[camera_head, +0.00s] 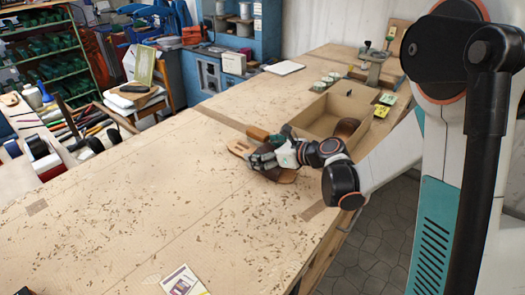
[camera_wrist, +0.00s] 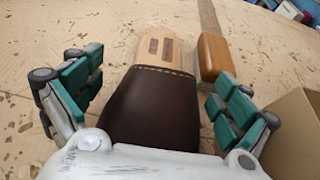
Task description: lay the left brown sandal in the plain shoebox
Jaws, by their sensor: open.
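A brown sandal with a tan sole (camera_head: 238,147) lies on the workbench, partly hidden by my gripper (camera_head: 262,160) in the head view. In the wrist view the sandal's dark brown stitched strap (camera_wrist: 150,108) lies between my spread green-padded fingers (camera_wrist: 158,92). A gap shows on both sides, so the gripper is open around the sandal without visibly gripping it. The plain open shoebox (camera_head: 309,119) stands on the bench to the right, beyond the gripper. Another brown sandal (camera_head: 347,127) appears to be inside it; its wall (camera_wrist: 294,135) shows at the wrist view's right edge.
A wooden-handled tool (camera_head: 257,133) lies close beside the sandal; its handle (camera_wrist: 214,55) is near my right-hand finger in the wrist view. The near bench (camera_head: 150,215) is mostly clear.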

